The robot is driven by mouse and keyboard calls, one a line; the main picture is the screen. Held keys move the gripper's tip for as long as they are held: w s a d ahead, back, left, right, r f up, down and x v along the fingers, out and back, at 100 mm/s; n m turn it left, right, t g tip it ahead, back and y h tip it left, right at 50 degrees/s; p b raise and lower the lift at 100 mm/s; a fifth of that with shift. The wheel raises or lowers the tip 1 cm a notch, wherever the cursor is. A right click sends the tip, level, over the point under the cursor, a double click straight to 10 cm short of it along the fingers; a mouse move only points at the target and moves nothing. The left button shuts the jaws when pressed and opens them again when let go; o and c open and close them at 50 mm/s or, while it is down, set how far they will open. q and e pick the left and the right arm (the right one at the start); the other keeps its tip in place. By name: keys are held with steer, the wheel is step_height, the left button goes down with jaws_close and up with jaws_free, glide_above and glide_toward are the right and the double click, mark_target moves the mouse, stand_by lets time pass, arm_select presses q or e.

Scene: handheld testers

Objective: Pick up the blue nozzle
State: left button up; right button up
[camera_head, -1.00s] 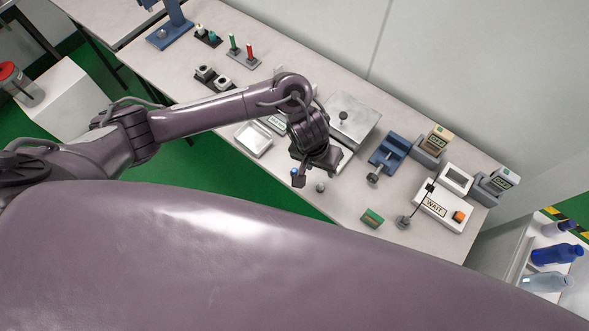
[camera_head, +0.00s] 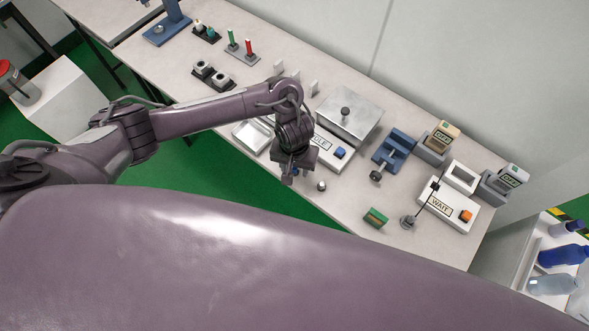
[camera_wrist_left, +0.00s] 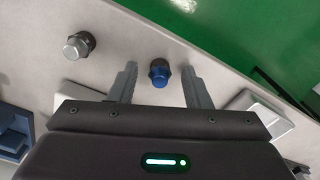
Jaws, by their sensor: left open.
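The blue nozzle (camera_wrist_left: 160,74) has a dark body and a blue end; it is on the pale bench near the front edge. In the wrist view it lies between the two spread fingers of my left gripper (camera_wrist_left: 160,82), with a gap on each side. In the head view the left gripper (camera_head: 289,176) is low over the bench's front edge, and only a small bit of the blue nozzle (camera_head: 295,172) shows beside it. A silver nozzle (camera_wrist_left: 78,46) stands apart to the left in the wrist view; it also shows in the head view (camera_head: 321,185). My right gripper is out of view.
A metal-topped box (camera_head: 348,112), a white unit with a blue button (camera_head: 340,153) and a blue vise (camera_head: 392,150) stand behind. A green block (camera_head: 376,217) and a WAIT box (camera_head: 448,206) are to the right. A silver tray (camera_head: 252,135) lies left.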

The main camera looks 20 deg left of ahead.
arm_select(q)
jaws_close()
steer(key=shift+r, duration=0.1)
stand_by(0.3)
